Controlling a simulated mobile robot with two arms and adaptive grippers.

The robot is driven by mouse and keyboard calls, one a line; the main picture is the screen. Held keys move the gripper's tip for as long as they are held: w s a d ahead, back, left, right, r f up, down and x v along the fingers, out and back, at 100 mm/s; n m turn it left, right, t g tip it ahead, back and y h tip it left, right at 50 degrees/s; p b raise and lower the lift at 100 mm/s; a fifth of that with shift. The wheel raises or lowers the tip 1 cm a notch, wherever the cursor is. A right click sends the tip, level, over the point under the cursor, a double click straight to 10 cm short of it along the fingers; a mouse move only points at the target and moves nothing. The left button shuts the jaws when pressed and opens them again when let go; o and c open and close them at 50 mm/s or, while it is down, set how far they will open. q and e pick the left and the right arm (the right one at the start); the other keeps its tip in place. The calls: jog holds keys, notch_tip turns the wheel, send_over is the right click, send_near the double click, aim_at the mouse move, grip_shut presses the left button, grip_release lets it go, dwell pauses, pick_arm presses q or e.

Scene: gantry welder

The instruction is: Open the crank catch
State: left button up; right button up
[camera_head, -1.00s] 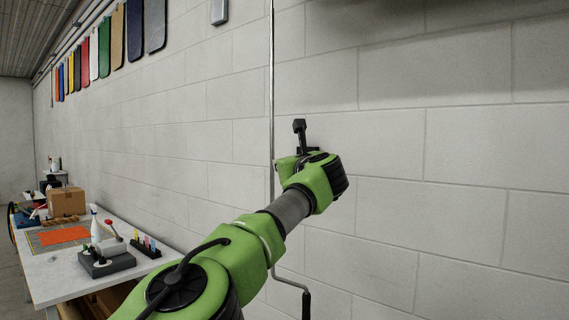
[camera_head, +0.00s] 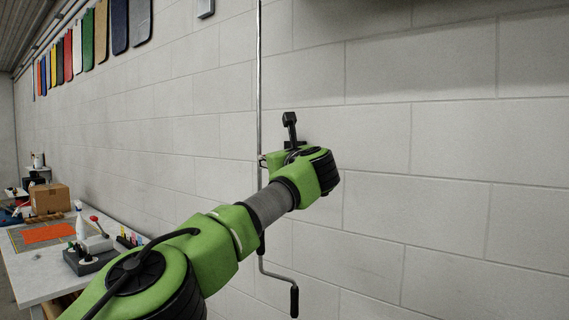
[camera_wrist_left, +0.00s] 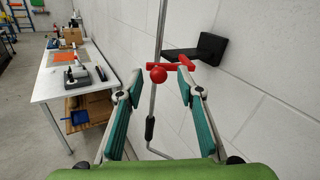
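In the left wrist view the crank catch is a red piece (camera_wrist_left: 183,67) with a round red ball (camera_wrist_left: 158,74), at the end of a black wall bracket (camera_wrist_left: 209,48). The grey crank rod (camera_wrist_left: 159,30) runs beside the catch. My left gripper (camera_wrist_left: 160,84) is open, its two teal-padded fingers spread on either side of the red ball. I cannot tell whether a finger touches the catch. In the head view my left wrist hides the catch and the fingers. The rod (camera_head: 259,60) and its bent black-gripped crank handle (camera_head: 295,300) show there. My right gripper is not in view.
The pale block wall (camera_head: 440,150) is close beyond my left arm. A white workbench (camera_head: 40,285) with a cardboard box (camera_head: 49,199) and an orange mat (camera_head: 48,233) stands at the left. Coloured panels (camera_head: 88,35) hang high on the wall.

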pick_arm(q)
jog(key=v, duration=1)
jog(key=shift+s, duration=0.25)
jog(key=shift+f, duration=0.15)
